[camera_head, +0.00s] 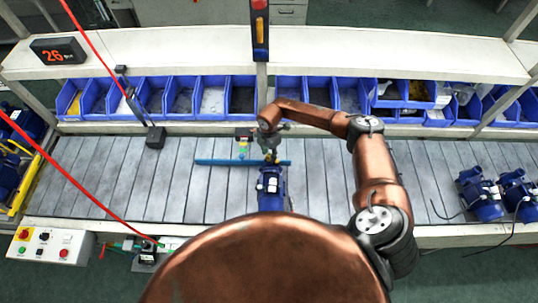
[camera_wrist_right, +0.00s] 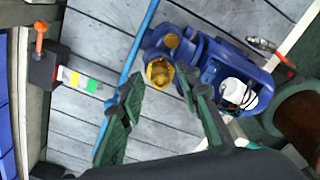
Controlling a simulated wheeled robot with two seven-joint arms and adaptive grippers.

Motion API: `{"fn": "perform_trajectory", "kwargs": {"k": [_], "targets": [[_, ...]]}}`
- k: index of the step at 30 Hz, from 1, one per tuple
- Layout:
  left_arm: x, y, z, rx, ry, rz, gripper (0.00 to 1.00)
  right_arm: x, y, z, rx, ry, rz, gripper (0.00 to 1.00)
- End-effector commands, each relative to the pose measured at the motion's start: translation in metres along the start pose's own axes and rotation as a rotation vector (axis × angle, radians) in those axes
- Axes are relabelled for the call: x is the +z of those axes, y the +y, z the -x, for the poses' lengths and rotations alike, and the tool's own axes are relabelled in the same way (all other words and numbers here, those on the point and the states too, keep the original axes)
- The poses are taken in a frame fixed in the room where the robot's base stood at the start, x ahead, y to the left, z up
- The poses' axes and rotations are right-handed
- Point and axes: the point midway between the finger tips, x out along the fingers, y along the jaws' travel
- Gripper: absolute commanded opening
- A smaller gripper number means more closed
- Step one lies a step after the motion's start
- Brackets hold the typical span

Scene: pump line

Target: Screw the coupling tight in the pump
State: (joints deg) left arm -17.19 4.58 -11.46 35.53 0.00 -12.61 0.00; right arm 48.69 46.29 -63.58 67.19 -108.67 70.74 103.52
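The blue pump (camera_head: 271,188) lies on the slatted bench in front of me, and it also shows in the right wrist view (camera_wrist_right: 222,62). A brass-yellow hexagonal coupling (camera_wrist_right: 160,73) shows at the pump's end, with a hollow facing the wrist camera. I cannot tell how deep it sits. A round brass part (camera_wrist_right: 172,41) is beside it. My right gripper (camera_head: 271,152) is above that end of the pump, pointing down. Its two dark green fingers are apart, with the coupling visible between their tips and no clear contact. My left gripper is not in view.
A blue bar (camera_head: 222,162) lies across the bench by the pump. Blue bins (camera_head: 212,97) line the back below a shelf. More blue pumps (camera_head: 480,195) stand at the right. A control box (camera_head: 47,246) is at front left. The bench's left middle is mostly clear.

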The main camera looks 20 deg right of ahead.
Motion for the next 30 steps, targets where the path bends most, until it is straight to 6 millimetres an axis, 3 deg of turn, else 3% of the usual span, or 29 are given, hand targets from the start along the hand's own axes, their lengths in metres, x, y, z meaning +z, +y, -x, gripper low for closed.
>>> {"fn": "perform_trajectory", "kwargs": {"k": [18, 30], "targets": [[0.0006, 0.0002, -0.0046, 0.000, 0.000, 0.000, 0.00, 0.0002, -0.0002, 0.0006, 0.000, -0.001, 0.103, 0.30], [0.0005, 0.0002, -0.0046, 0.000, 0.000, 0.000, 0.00, 0.0000, 0.0000, 0.0006, 0.000, 0.000, 0.102, 0.03]]}}
